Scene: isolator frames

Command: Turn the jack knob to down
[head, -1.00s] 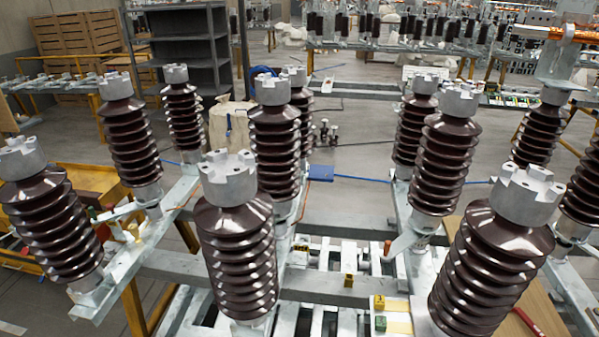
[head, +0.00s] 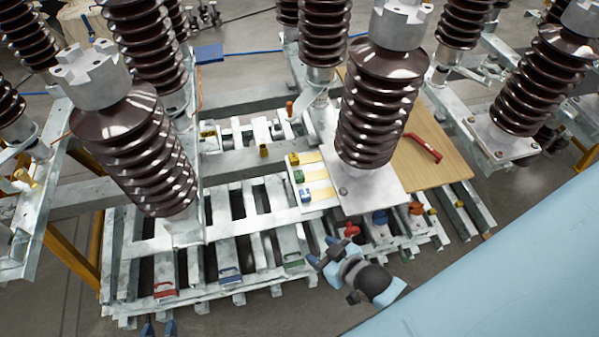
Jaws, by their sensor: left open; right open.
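Several coloured knobs sit at the front right of the frame, below a brown insulator: a red knob (head: 351,230), a blue knob (head: 380,217) and an orange-red knob (head: 416,208). I cannot tell which is the jack knob, nor its setting. My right gripper (head: 322,252) is open, just left of and below the red knob; I cannot tell whether they touch. My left gripper (head: 158,329) is open and empty at the bottom edge, mostly cut off, below a red handle (head: 165,290).
Brown insulators (head: 132,140) rise from the metal frame. A blue handle (head: 229,275) and green handle (head: 293,261) are on the front slats. Coloured blocks (head: 299,177) sit on a pale plate. A wooden board (head: 440,180) carries a red handle (head: 424,148). Grey floor lies in front.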

